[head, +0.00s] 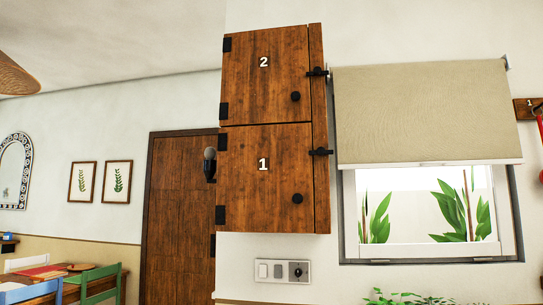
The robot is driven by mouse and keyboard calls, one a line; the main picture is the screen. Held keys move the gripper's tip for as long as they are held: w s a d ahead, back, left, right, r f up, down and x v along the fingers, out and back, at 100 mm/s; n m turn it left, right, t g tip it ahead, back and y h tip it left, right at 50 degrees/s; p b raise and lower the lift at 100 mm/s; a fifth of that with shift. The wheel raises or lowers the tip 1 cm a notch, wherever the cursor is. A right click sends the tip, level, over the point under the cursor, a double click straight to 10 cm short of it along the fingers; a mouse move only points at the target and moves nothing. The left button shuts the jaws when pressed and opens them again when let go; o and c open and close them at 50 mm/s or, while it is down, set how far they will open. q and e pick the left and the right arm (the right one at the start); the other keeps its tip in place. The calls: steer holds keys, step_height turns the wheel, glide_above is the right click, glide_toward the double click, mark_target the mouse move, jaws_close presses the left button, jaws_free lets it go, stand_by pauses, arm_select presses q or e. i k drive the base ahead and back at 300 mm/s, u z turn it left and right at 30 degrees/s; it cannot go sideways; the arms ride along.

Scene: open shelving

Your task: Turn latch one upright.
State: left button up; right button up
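A tall wooden cabinet hangs on the wall with two doors. The lower door (262,190) is marked 1 and the upper door (262,75) is marked 2; both look shut. Latch one (320,152), a dark bar on the frame strip beside door 1, lies horizontal across the door's right edge. The similar latch two (317,72) beside door 2 is also horizontal. Door 1 has a round dark knob (297,199), and door 2 has one too (295,97). Neither of my grippers shows in the head view.
A window with a beige blind (425,110) is close to the cabinet's right. A switch panel (282,271) is on the wall below the cabinet. A wooden door (175,220) stands to the left, with a table and chairs at the lower left.

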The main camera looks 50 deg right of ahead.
mark_target(321, 151)
steer(key=z, duration=0.4)
steer(key=i, duration=1.1)
steer(key=z, duration=0.9)
